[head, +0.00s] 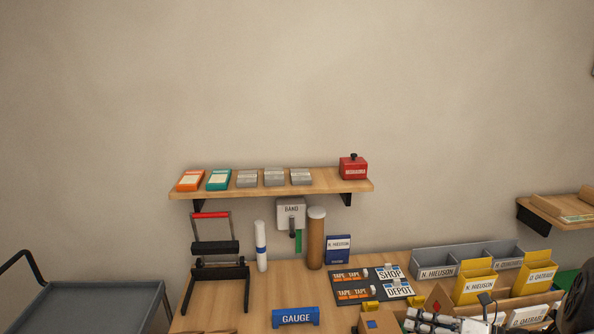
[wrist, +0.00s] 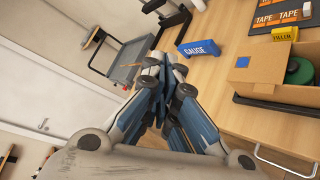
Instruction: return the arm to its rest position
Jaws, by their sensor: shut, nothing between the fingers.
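My gripper (wrist: 158,78) shows in the wrist view with its fingers together and nothing between them. It hangs in the air, with the wooden bench edge and the floor behind it in that view. In the head view, parts of my arm show at the bottom right, low in front of the bench; I cannot make out the fingertips there.
The bench (head: 240,316) holds a blue GAUGE block (head: 296,317), a dark tape board (head: 345,299) and yellow bins (head: 474,285). An open cardboard box (wrist: 262,68) is right of my gripper. A grey cart (head: 95,305) stands left. A wall shelf (head: 270,190) hangs above.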

